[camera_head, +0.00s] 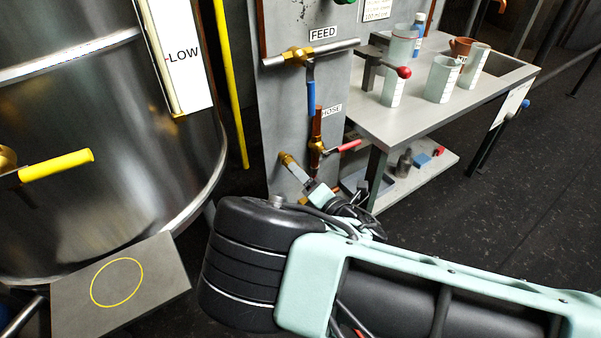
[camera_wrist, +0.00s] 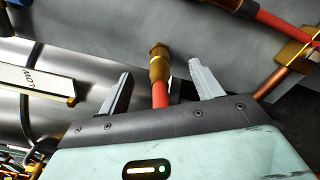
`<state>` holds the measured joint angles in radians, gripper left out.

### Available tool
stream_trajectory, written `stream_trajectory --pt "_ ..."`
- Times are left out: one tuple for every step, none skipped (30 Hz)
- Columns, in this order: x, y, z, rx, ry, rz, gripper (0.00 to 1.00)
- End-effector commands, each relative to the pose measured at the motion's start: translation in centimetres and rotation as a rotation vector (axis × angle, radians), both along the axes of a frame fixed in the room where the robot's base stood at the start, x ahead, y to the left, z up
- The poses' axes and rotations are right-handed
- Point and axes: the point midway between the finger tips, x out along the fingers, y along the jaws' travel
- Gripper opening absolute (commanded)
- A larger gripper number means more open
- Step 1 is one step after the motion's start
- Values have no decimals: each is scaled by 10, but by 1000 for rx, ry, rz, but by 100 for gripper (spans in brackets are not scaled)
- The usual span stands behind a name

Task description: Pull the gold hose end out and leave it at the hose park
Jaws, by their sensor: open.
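The gold hose end (camera_wrist: 158,62) shows in the wrist view as a brass fitting on a short orange-red hose (camera_wrist: 160,95). It lies between the two spread fingers of my gripper (camera_wrist: 161,80), with a gap on both sides. The hose runs down out of sight behind the gripper body. In the head view a gold fitting (camera_head: 287,159) is low on the grey panel, and my gripper (camera_head: 303,187) is close to it, partly hidden by my arm. No place marked as a hose park can be read.
A grey plate (camera_head: 168,262) with a yellow ring is at lower left, beside the steel tank (camera_head: 120,170). The panel has a HOSE label (camera_head: 331,110) and a red-handled valve (camera_head: 347,146). A bench (camera_head: 420,118) with beakers is at right.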

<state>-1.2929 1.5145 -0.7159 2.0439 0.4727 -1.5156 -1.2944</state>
Motion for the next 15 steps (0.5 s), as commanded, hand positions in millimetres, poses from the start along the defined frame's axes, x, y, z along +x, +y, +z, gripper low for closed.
stream_trajectory --pt "-3 -2 1 0 1 0 65" --pt "-5 -3 0 -1 1 -1 65" --pt "-7 -5 1 -1 1 -1 65" --pt "-9 -6 1 -1 1 -1 65" --pt "-10 -7 1 0 1 0 65" --pt "-13 -8 1 0 1 0 65" --pt "-14 -9 0 0 2 -1 65" --pt "-16 -11 0 0 2 -1 65" --pt "-18 -12 0 -1 1 -1 65" --pt "-20 -13 0 -1 1 -1 65" --pt "-21 -15 0 -1 2 0 65" --pt "-23 -16 0 0 1 0 65" --pt "-25 -17 0 -1 1 -1 65" --pt "-26 -18 0 -1 1 -1 65" --pt "-28 -19 0 -2 0 -2 65"
